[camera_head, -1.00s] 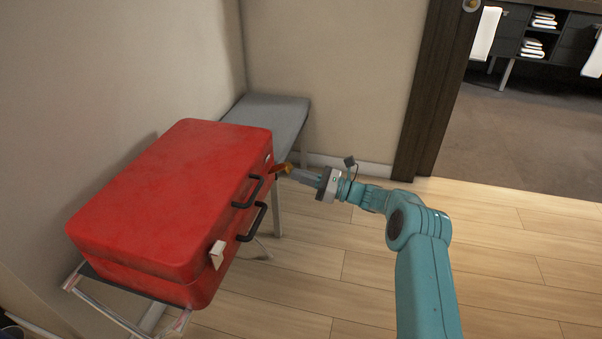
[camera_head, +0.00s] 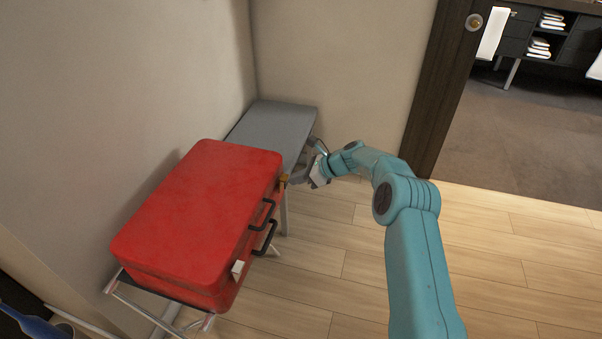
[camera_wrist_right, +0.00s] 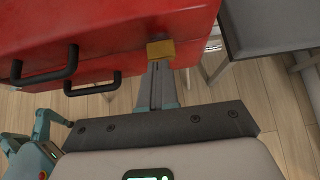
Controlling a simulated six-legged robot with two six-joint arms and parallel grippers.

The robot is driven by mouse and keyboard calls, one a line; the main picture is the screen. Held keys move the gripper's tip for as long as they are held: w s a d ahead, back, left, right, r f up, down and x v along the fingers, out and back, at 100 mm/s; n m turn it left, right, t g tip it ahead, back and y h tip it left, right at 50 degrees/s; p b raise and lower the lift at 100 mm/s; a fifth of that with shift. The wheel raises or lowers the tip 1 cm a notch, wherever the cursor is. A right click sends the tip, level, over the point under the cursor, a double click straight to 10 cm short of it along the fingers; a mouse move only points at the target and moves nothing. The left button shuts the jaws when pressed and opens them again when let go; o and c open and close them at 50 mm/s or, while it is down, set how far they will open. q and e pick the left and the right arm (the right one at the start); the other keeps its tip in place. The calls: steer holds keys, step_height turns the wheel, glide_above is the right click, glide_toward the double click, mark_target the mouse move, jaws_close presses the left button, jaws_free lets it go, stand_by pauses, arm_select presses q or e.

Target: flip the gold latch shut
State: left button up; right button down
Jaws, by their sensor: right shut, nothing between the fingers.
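The red suitcase (camera_head: 198,218) lies closed on a folding rack, with two black handles on its front side. The gold latch (camera_head: 284,178) is on that side near the far corner. In the right wrist view the gold latch (camera_wrist_right: 161,50) shows as a small plate at the seam between lid and base. My right gripper (camera_head: 293,180) is shut and empty, with its fingertips at the latch. In the right wrist view my right gripper (camera_wrist_right: 158,70) points straight at it, and the tips seem to touch its lower edge. The tips partly hide the latch. My left gripper is not in view.
A pale latch (camera_head: 238,269) sits at the suitcase's near end. A grey bench (camera_head: 272,128) stands behind the suitcase by the wall. A dark door frame (camera_head: 440,95) rises at the right. The wooden floor (camera_head: 320,245) in front is clear.

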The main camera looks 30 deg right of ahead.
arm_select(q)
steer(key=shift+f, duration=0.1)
arm_select(e)
steer(key=shift+d+f, duration=0.1)
arm_select(q)
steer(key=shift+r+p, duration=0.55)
steer(key=shift+p, duration=0.05)
arm_select(e)
steer(key=shift+r, duration=0.75)
steer(key=shift+s, duration=0.15)
